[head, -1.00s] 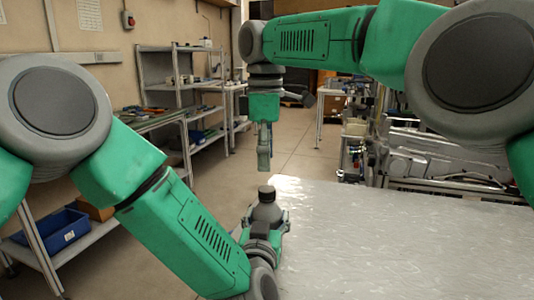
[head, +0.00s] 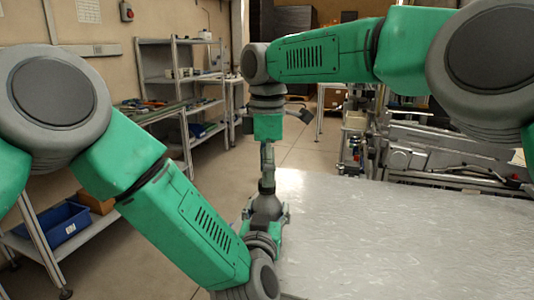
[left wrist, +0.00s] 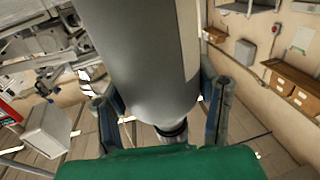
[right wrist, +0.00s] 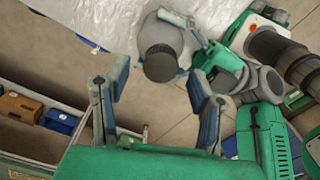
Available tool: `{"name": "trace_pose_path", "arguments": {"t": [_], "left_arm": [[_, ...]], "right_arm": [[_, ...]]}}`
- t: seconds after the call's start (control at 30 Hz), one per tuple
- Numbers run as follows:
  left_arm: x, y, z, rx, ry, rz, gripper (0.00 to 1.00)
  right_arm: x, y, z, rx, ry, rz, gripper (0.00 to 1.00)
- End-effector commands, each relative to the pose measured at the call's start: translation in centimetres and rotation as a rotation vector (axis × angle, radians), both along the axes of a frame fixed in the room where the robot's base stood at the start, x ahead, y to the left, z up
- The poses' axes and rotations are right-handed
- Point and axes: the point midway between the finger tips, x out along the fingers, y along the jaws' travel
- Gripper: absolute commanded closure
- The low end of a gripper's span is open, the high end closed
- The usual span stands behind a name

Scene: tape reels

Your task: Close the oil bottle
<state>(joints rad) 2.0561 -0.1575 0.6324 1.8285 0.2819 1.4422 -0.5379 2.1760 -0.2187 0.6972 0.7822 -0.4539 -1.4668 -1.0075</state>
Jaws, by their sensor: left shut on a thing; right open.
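The oil bottle (head: 264,207) is grey and upright at the left end of the table, with a dark cap (right wrist: 160,63) on top. My left gripper (head: 265,226) is shut around the bottle's body from the near side. The left wrist view shows the large grey bottle (left wrist: 155,65) between its fingers, with the dark cap end low in the picture. My right gripper (head: 267,178) points straight down over the bottle. In the right wrist view its fingers (right wrist: 158,75) are open, with the cap between and beyond the tips. Whether they touch the cap, and how tight it sits, I cannot tell.
The shiny table (head: 390,235) is bare to the right of the bottle. A metal shelf (head: 182,75) and a blue bin (head: 55,228) on a lower shelf stand at the left. Machinery (head: 430,155) stands behind the table. Open floor lies beyond the bottle.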

Motion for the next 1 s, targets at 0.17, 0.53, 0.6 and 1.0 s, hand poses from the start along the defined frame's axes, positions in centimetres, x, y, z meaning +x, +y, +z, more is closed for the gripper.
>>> {"name": "trace_pose_path", "arguments": {"t": [0.17,0.53,0.6,1.0], "left_arm": [[0.0,0.0,-0.1,0.0,0.002,0.0,1.0],[0.0,0.0,-0.1,0.0,0.002,0.0,1.0],[0.0,0.0,-0.1,0.0,0.002,0.0,1.0],[0.0,0.0,-0.1,0.0,0.002,0.0,1.0]], "right_arm": [[0.0,0.0,-1.9,-0.001,0.0,0.0,0.49],[0.0,0.0,-2.4,0.0,0.0,0.0,0.49],[0.0,0.0,-2.4,0.0,0.0,0.0,0.7],[0.0,0.0,-2.3,-0.002,-0.004,-0.103,1.0]]}}
